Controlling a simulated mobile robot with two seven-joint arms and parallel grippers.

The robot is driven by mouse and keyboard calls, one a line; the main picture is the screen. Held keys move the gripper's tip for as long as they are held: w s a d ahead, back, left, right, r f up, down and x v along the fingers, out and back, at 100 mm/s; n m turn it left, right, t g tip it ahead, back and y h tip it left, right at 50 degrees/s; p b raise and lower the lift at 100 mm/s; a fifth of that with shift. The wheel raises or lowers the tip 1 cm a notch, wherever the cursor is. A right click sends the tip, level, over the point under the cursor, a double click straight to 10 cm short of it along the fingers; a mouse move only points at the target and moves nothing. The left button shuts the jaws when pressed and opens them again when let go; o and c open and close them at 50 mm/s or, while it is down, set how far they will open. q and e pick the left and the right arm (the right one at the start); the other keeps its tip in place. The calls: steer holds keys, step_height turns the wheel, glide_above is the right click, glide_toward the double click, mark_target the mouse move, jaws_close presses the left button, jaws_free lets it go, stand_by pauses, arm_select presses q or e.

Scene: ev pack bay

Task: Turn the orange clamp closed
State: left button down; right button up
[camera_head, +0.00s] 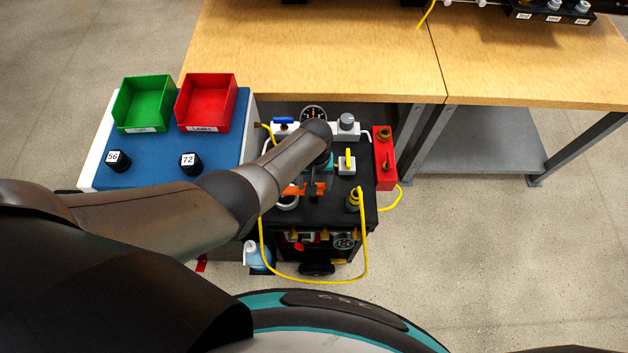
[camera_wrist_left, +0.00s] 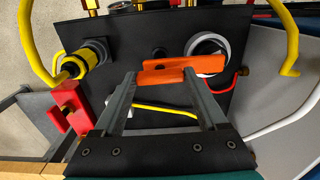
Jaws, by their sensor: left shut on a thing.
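The orange clamp (camera_head: 294,190) is on the black top of the cart, partly hidden under my left arm in the head view. In the left wrist view the orange clamp (camera_wrist_left: 182,68) shows as a bar with a raised lip, lying crosswise between the fingers. My left gripper (camera_wrist_left: 162,76) is shut on it, one finger toward each end of the bar. In the head view the left gripper (camera_head: 315,188) is small and mostly covered by my wrist. A white round fitting (camera_wrist_left: 208,50) sits just behind the clamp. My right gripper is not in view.
A yellow hose (camera_head: 364,240) loops from a yellow-ended connector over the cart's front. A small yellow-handled valve (camera_head: 346,164), a gauge (camera_head: 313,114) and a red block (camera_head: 385,170) stand close by. A blue-topped bench (camera_head: 150,150) with green and red bins is left.

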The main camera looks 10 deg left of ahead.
arm_select(q)
jaws_free()
steer(key=shift+r, duration=0.15)
steer(key=shift+r+p, duration=0.3)
steer(key=shift+p, duration=0.05)
step_height(320, 180, up, 14)
steer(key=p, duration=0.6)
steer(key=shift+r, duration=0.2)
